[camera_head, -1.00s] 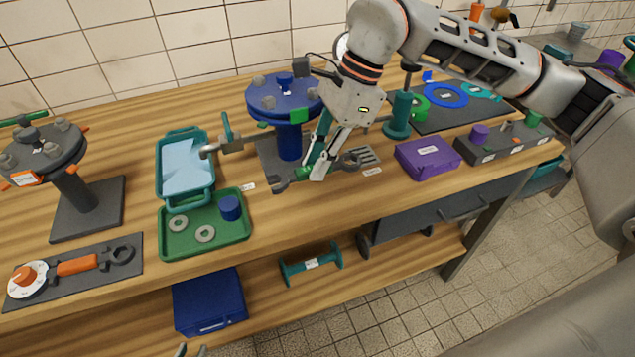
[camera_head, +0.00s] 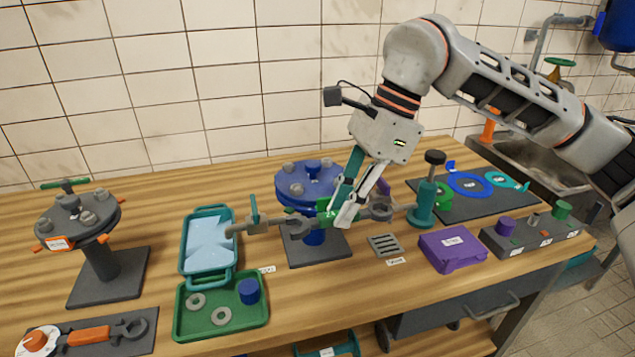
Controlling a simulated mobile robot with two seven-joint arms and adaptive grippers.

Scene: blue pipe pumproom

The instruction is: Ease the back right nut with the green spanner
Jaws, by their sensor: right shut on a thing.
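The green spanner, with grey jaws at both ends (camera_head: 380,208), is held off the table in my right gripper (camera_head: 344,212). The gripper is shut around its green middle, partly hiding it. The spanner lies roughly level across the front of the blue flange (camera_head: 288,180), below its top face; I cannot tell whether they touch. The left jaw end is in front of the flange's stand. Several grey nuts sit around the flange top; the back right nut (camera_head: 327,163) is behind the gripper fingers and apart from the spanner. My left gripper is out of view.
A teal tray (camera_head: 185,262) with a grey-ended tool over it and a green tray (camera_head: 180,325) stand left. A grey slotted plate (camera_head: 384,245), a purple box (camera_head: 450,262) and a teal post (camera_head: 424,205) are right. A second flange stand (camera_head: 105,262) is far left.

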